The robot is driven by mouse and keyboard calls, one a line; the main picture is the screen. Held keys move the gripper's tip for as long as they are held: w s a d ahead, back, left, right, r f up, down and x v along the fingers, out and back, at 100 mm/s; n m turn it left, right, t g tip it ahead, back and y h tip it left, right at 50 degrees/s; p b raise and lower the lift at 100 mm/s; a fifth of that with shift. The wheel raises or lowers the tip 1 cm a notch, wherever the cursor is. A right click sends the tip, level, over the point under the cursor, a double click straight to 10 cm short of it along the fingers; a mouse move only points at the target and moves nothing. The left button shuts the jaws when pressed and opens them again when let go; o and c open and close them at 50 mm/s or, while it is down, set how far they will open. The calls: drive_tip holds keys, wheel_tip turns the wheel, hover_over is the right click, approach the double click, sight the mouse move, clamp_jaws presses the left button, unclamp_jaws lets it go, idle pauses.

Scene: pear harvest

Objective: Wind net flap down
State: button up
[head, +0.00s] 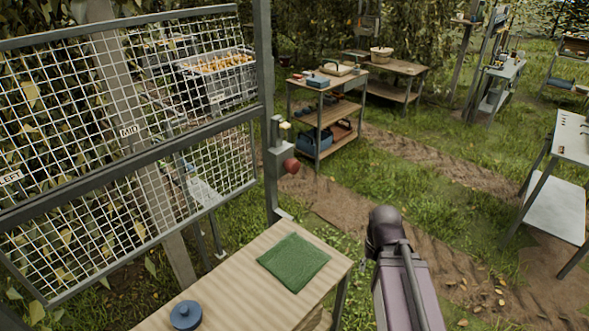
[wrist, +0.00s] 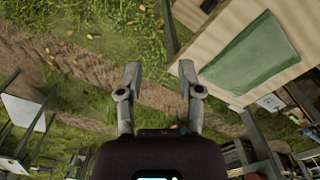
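A white wire-mesh net in a dark metal frame (head: 128,160) stands at the left in the head view. A crossbar divides it into an upper and a lower panel; I cannot tell which part is the flap. A grey box (head: 281,148) with a red knob (head: 291,166) is mounted on the frame's right post, apparently the winder. My arm rises at the lower right of the head view, away from the knob. In the wrist view my gripper (wrist: 160,67) has its two fingers spread, with nothing between them. The knob cannot be made out there.
A wooden table (head: 215,300) in front of the net holds a green cloth (head: 294,262) and a blue round object (head: 186,315). A shelved bench (head: 326,110) stands behind the post. A crate of yellow fruit (head: 217,100) is behind the mesh. Grass and a dirt path lie right.

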drive_tip(key=o, duration=0.4)
drive_tip(key=shift+w+a+f+m+t+y+b, duration=0.15)
drive_tip(key=shift+w+a+f+m+y+b, duration=0.1)
drive_tip(key=shift+w+a+m, duration=0.15)
drive_tip(key=shift+w+a+f+m+t+y+b, duration=0.2)
drive_tip(key=shift+w+a+m, duration=0.15)
drive_tip(key=shift+w, duration=0.15)
drive_tip(key=shift+o, duration=0.2)
drive_tip(key=m+t+y+b, duration=1.2)
drive_tip(key=m+b, duration=0.1)
drive_tip(key=m, duration=2.1)
approach(295, 168)
drive_tip(key=v, duration=0.2)
drive_tip(key=shift+d+g, duration=0.25)
drive_tip(key=shift+d, duration=0.1)
drive_tip(key=shift+w, duration=0.1)
drive_tip(key=x, duration=1.3)
drive_tip(key=shift+w+a, duration=0.2)
drive_tip(key=shift+a, duration=0.1)
